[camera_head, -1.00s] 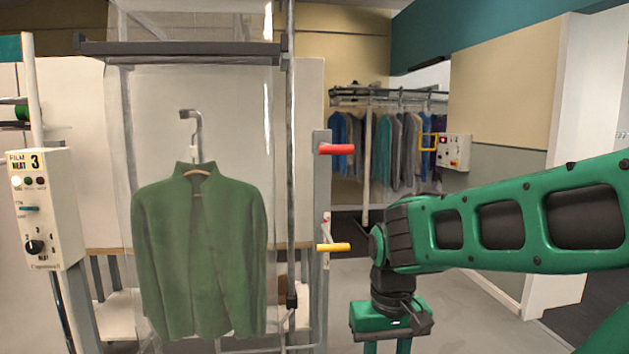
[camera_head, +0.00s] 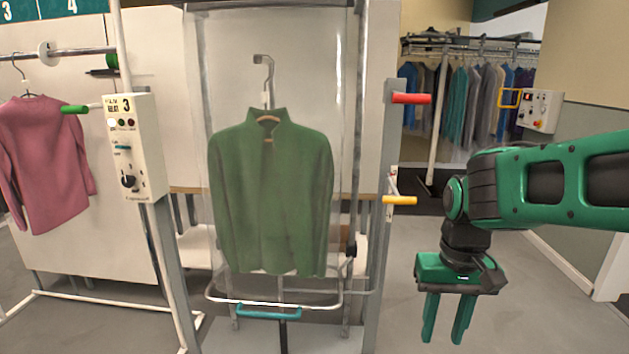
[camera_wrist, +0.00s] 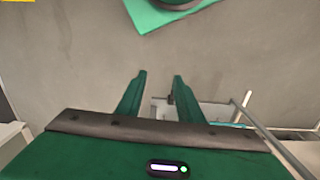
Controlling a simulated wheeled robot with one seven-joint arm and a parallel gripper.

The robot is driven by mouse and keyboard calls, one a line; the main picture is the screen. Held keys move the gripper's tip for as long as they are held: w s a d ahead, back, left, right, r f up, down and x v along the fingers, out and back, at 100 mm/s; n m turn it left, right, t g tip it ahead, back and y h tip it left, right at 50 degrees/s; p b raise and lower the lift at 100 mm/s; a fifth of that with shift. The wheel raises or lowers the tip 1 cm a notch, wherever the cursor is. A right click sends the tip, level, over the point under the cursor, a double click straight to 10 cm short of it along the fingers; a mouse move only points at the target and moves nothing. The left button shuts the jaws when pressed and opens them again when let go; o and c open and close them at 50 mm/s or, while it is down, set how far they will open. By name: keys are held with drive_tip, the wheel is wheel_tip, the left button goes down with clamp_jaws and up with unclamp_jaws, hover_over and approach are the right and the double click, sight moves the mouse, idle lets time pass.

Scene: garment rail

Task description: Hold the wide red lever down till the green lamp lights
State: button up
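The red lever (camera_head: 411,98) sticks out to the right from the top of the post beside the bagged green jacket. It looks level. The control box marked 3 (camera_head: 136,147) on the left post has a row of small lamps; the left one looks white, and the green lamp (camera_head: 121,122) looks dark. My gripper (camera_head: 447,335) hangs fingers down, right of the post and well below the red lever, touching nothing. The wrist view shows its two fingers apart (camera_wrist: 158,78) with nothing between them. The red lever is not in the wrist view.
A yellow lever (camera_head: 400,200) sits lower on the same post. The green jacket (camera_head: 270,190) hangs in clear film above a teal bar (camera_head: 268,313). A green lever (camera_head: 75,109) and pink top (camera_head: 46,160) are left. A wall box (camera_head: 539,110) stands at right. Floor around my gripper is clear.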

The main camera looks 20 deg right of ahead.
drive_tip(key=shift+c, duration=0.4)
clamp_jaws()
drive_tip(key=w+d+r+t+h, duration=0.15)
drive_tip(key=w+d+r, duration=0.35)
drive_tip(key=w+r, duration=0.65)
drive_tip(key=w+d+r+t, duration=0.2)
drive_tip(key=w+d+r, duration=0.45)
drive_tip(key=r, duration=0.75)
drive_tip(key=w+d+r+t+h, duration=0.1)
drive_tip(key=w+r, duration=0.5)
drive_tip(key=r, duration=0.7)
drive_tip(key=w+d+r+t+h, duration=0.2)
drive_tip(key=w+r, duration=0.5)
drive_tip(key=r, duration=0.5)
drive_tip(key=shift+w+d+r+n+t, duration=0.15)
drive_tip(key=shift+d+r+n+t, duration=0.15)
drive_tip(key=shift+d+r+t, duration=0.25)
drive_tip(key=shift+f, duration=0.15)
